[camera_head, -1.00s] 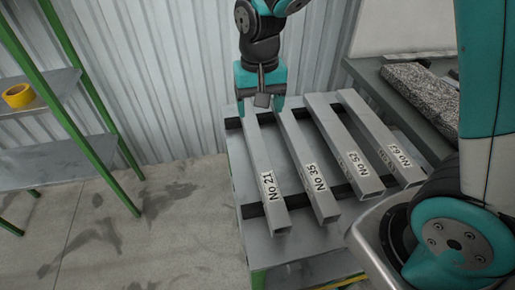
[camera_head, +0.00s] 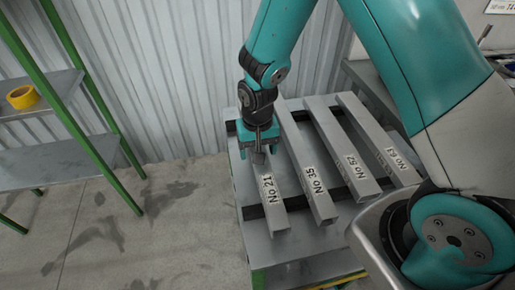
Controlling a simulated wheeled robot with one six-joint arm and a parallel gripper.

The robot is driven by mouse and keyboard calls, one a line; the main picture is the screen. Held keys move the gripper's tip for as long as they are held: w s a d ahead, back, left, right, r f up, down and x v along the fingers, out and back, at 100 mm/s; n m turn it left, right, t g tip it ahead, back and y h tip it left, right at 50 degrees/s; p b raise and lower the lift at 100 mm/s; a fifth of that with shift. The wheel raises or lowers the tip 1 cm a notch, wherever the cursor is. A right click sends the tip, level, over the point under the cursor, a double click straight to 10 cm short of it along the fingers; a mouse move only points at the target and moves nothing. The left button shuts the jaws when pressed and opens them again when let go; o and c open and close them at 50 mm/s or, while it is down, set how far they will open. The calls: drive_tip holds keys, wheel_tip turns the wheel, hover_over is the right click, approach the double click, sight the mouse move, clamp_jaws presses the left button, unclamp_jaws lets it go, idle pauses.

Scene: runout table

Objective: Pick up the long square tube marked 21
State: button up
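The long square tube marked No 21 (camera_head: 274,211) is grey and lies on the runout table, leftmost in a row of tubes, its near open end toward me. My gripper (camera_head: 259,155) is over the middle part of this tube, just beyond its label. Its teal fingers are spread, one to each side of the tube. A gap to the tube seems to show, but I cannot tell how low the fingertips reach. My gripper and wrist hide the far part of the tube.
Tubes No 35 (camera_head: 312,188), No 52 (camera_head: 352,163) and No 63 (camera_head: 390,155) lie to the right, No 35 close by. Dark crossbars bear the tubes on the table (camera_head: 298,243). A green-framed shelf (camera_head: 60,165) with yellow tape (camera_head: 22,97) stands left; floor between is clear.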

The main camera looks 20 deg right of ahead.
clamp_jaws()
idle(0.3)
